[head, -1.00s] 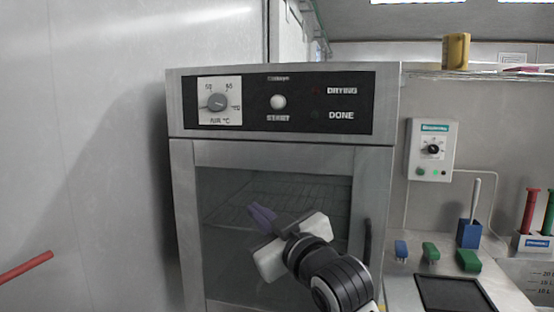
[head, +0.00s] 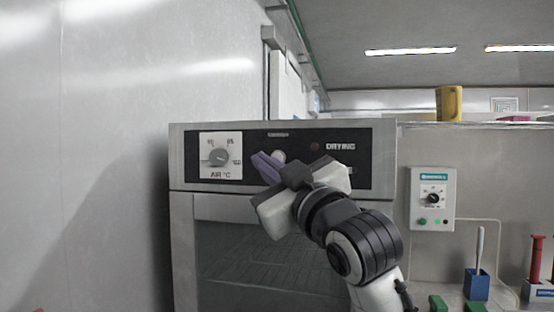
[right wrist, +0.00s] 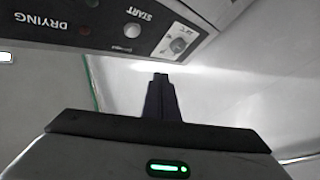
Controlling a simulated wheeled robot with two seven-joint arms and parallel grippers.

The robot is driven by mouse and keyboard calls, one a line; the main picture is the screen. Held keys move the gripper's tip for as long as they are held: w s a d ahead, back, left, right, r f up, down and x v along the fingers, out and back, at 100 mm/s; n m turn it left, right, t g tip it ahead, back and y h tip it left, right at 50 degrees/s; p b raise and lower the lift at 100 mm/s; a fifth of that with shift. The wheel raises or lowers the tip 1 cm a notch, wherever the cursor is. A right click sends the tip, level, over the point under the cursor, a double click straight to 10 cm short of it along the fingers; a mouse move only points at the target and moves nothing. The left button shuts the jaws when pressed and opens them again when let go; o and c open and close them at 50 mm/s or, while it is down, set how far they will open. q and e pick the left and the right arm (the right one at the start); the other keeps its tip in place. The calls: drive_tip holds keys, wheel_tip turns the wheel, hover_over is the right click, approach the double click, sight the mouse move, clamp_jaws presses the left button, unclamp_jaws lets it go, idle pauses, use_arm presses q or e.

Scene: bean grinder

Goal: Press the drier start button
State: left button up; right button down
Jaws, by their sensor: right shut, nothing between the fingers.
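The drier is a steel cabinet (head: 183,215) with a dark control panel (head: 375,160) and a glass door. Its round white start button (head: 279,156) shows just above my right fingers in the head view. In the right wrist view the start button (right wrist: 132,31) sits beside the START label, above and left of the fingertips. My right gripper (head: 266,167) is shut and empty, in front of the panel and overlapping the area below the button. Its dark fingers (right wrist: 160,82) look apart from the button in the wrist view. The START and DONE labels are hidden in the head view. My left gripper is out of view.
The temperature dial (head: 219,157) is left of the button; the dim red drying lamp (head: 314,146) is right. A control box (head: 432,199) hangs on the right wall. A blue holder (head: 477,284) is at lower right.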

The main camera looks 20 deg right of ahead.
drive_tip(key=w+d, duration=0.4)
drive_tip(key=w, duration=0.3)
drive_tip(key=shift+d+p, duration=0.3)
drive_tip(key=shift+d, duration=0.05)
idle(1.8)
drive_tip(key=shift+w+d+p, duration=0.25)
drive_tip(key=shift+p, duration=0.1)
drive_tip(key=shift+w+d+p, duration=0.25)
drive_tip(key=shift+w+p, duration=0.05)
drive_tip(key=shift+w, duration=0.1)
idle(0.6)
drive_tip(key=shift+s+a, duration=0.15)
idle(0.3)
drive_tip(key=shift+s+a, duration=0.35)
drive_tip(key=shift+s, duration=0.2)
